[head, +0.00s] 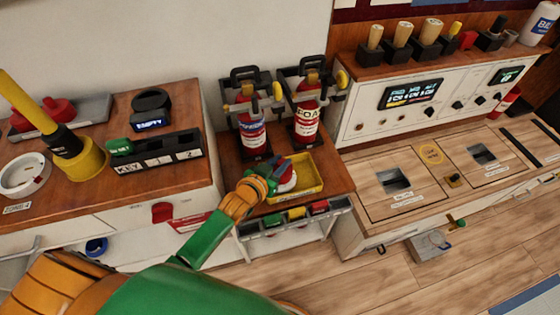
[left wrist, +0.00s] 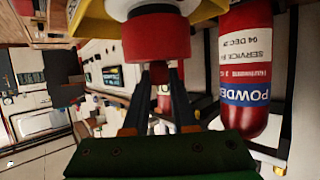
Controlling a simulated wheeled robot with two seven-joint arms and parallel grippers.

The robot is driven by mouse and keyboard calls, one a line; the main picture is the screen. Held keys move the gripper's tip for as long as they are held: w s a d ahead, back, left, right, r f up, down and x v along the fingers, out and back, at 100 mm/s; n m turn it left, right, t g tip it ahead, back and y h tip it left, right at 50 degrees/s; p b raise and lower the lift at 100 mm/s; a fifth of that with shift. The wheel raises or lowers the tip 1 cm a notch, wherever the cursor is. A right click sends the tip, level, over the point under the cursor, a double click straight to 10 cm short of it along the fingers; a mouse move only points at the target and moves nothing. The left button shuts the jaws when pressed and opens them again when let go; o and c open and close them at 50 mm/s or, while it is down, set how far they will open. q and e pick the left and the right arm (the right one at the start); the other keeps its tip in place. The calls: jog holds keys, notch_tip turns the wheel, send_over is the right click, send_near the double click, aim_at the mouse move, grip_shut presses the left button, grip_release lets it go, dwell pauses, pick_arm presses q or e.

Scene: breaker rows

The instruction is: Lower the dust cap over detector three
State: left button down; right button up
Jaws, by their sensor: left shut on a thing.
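My left gripper (head: 274,178) reaches in from the left over a yellow tray (head: 312,188) on the wooden shelf. It is shut on a red dust cap (left wrist: 156,38); in the left wrist view its fingers (left wrist: 157,80) close around a narrower red part of the cap. A white round piece (head: 289,181) shows against the cap in the tray, probably a detector. I cannot read a number on it or tell how fully the cap covers it. A white disc detector (head: 22,175) marked Zone 4 lies on the left counter. My right gripper is not in view.
Two red extinguishers, powder (head: 250,130) and foam (head: 307,120), stand just behind the tray. A black key rack (head: 157,150), a yellow-based pole (head: 80,160) and red caps (head: 52,112) occupy the left counter. A control panel (head: 400,100) stands right.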

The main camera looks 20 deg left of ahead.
pick_arm(q)
jog(key=shift+f+b, duration=0.45)
jog(key=shift+f, duration=0.25)
jog(key=c, duration=0.6)
grip_release()
jog(key=shift+c, duration=0.2)
jog(key=p+v, duration=0.1)
jog(key=v, duration=0.6)
jog(key=shift+p, duration=0.35)
